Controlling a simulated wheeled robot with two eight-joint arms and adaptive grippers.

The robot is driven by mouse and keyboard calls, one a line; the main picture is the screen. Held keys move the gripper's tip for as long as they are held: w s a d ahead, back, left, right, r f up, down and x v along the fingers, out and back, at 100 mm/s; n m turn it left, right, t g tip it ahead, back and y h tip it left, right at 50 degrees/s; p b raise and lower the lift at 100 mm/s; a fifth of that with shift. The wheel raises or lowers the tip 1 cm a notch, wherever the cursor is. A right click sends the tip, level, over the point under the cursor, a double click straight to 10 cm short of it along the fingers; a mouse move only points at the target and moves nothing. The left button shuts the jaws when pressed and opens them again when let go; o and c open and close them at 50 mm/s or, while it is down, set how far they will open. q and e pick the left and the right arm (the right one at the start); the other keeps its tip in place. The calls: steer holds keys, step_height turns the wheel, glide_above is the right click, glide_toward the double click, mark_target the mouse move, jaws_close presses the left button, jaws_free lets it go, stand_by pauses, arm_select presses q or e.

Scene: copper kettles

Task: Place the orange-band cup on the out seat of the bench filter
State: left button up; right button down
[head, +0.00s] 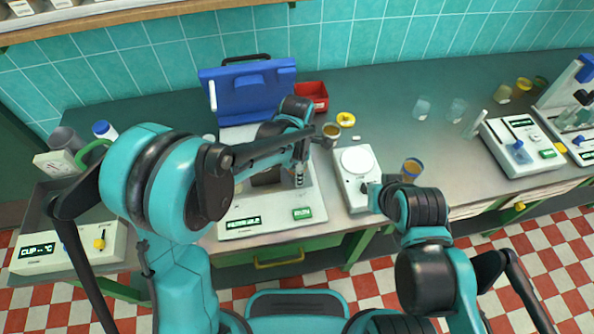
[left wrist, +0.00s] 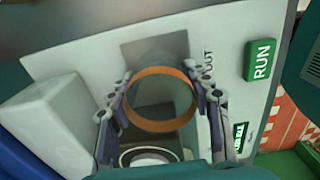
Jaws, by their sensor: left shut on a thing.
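The orange-band cup (left wrist: 161,72) is clear with an orange ring at its rim. My left gripper (left wrist: 161,104) is shut on it, one finger on each side. In the left wrist view the cup overlaps a grey square by the OUT lettering (left wrist: 208,66) on the bench filter (left wrist: 75,50); I cannot tell whether it touches the seat. A round white-ringed seat (left wrist: 150,156) lies beside it. In the head view the filter (head: 240,222) has a raised blue lid (head: 250,92); my left gripper (head: 299,172) is over its deck and the cup is not clear. My right gripper (head: 373,189) is by the white scale; its jaws are unclear.
The white scale (head: 360,165) stands right of the filter. An amber cup (head: 411,168) is near my right arm, and another small cup (head: 331,131) stands behind the filter's right side. A red bin (head: 312,93) is at the back. The back middle of the bench is fairly clear.

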arm_select(q)
steer(key=shift+f, duration=0.15)
steer(key=o, duration=1.1)
steer(key=shift+o, duration=0.2)
